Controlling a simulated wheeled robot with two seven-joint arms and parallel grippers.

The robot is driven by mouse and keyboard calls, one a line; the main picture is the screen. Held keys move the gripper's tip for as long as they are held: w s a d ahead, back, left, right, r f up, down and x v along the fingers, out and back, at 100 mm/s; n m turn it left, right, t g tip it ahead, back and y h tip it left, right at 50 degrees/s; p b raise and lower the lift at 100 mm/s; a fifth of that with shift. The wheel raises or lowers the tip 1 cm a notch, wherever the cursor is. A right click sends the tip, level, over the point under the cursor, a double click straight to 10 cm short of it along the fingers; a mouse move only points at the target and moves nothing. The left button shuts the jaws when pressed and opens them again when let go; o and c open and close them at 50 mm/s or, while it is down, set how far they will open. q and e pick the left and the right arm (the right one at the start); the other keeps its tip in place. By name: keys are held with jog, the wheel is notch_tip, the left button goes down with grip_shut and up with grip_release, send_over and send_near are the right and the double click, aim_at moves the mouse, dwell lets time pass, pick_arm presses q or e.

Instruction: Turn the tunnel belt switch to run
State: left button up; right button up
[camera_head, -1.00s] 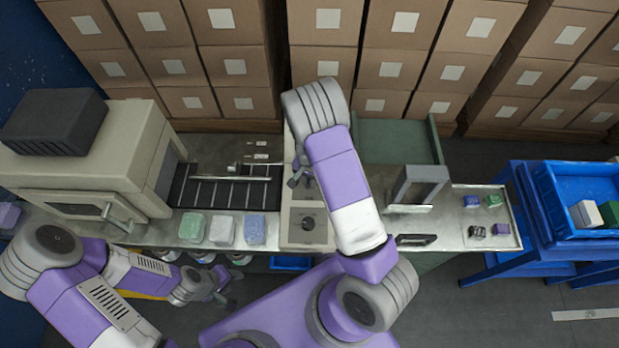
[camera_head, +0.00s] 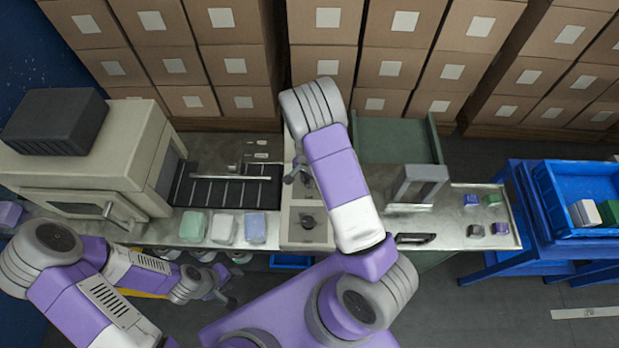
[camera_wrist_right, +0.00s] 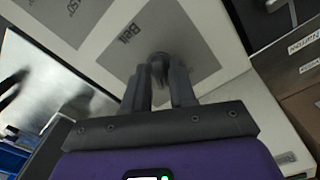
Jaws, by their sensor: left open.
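The tunnel belt switch (camera_wrist_right: 158,62) is a small dark knob on a grey plate marked "Belt" (camera_wrist_right: 130,38) in the right wrist view. My right gripper (camera_wrist_right: 159,78) has one finger on each side of the knob, apparently closed on it. In the head view my right gripper (camera_head: 298,174) is over the pale control panel (camera_head: 292,239), and my arm hides part of it. A second dark knob (camera_head: 308,221) shows lower on that panel. My left gripper (camera_head: 228,299) is open and empty in front of the bench, away from the panel.
The beige tunnel (camera_head: 75,150) and a slatted dark belt (camera_head: 222,192) lie left of the panel. Green, white and blue packs (camera_head: 223,227) sit on the bench front. A metal plate (camera_head: 455,220) with small blocks is at right, beside a blue crate (camera_head: 560,215). Stacked cartons (camera_head: 325,50) stand behind.

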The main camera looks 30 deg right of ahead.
jog(key=shift+o, duration=1)
notch_tip(320, 180, up, 8)
jog(key=shift+f+p, duration=0.2)
jog(key=shift+p, duration=0.3)
jog(key=shift+s+f, duration=0.1)
